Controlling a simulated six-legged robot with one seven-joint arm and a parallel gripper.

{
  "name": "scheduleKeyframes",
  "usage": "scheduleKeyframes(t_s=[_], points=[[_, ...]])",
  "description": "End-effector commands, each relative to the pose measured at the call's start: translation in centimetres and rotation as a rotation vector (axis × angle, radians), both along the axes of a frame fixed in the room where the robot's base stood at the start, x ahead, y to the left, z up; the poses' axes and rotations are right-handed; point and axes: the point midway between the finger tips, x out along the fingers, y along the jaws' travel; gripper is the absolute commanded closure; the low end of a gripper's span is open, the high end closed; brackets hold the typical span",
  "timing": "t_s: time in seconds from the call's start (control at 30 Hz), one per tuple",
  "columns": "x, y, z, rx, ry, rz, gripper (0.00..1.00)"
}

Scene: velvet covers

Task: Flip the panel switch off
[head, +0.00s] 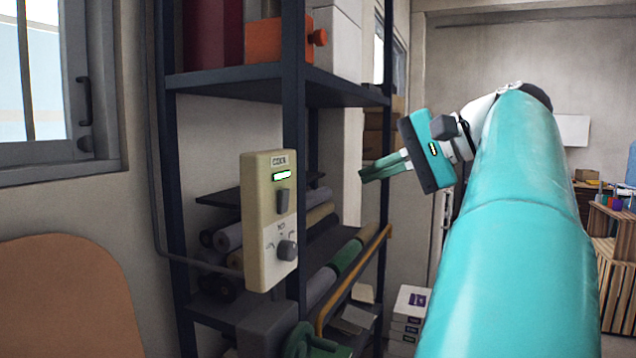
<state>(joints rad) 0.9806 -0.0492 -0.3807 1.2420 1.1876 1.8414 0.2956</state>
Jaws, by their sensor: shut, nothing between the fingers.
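The cream switch panel (258,228) is fixed to the dark shelf upright, left of centre in the head view. A small window near its top glows green-white. Below that is a dark rocker or toggle switch (283,200); I cannot tell its position for certain. Lower down is a round dark knob (287,250) with small markings around it. My gripper (366,174) is to the right of the panel and a little higher, apart from it. Its teal fingers are shut together, point left and hold nothing.
The dark metal shelving (293,100) stands behind the panel, with an orange box (277,40) above and several fabric rolls (318,285) below. A yellow rail (352,278) runs along its right side. A brown rounded board or chair back (65,300) is at lower left. White boxes (408,310) stand on the floor.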

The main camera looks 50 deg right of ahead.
Motion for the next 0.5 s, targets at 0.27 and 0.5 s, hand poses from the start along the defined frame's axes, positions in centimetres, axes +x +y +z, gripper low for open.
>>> scheduleKeyframes(t_s=[0.27,0.5], points=[[3.6,1.3,-1.6,0.002,0.0,0.006,1.0],[8.0,2.8,-3.7,0.001,0.0,0.006,1.0]])
